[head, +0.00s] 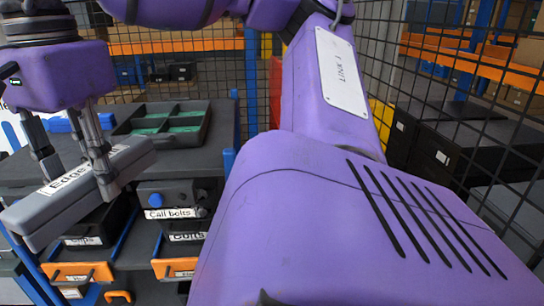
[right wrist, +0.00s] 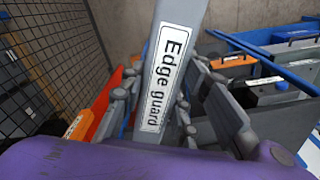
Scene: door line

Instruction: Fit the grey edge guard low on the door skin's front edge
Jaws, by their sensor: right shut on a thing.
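The edge guard (head: 42,212) is a long grey bar with a white label reading "Edge guard". My right gripper (head: 80,172) grips it at the left of the head view, with its fingers on both sides of the bar. The guard is tilted, its near end low at the left, and appears held above the bins. In the right wrist view the guard (right wrist: 170,68) runs up from between the fingers of the gripper (right wrist: 172,105). My left gripper does not show. I cannot make out the door skin or its front edge in either view.
A dark bench top (head: 200,158) carries a black tray (head: 160,125) with green-lined compartments.

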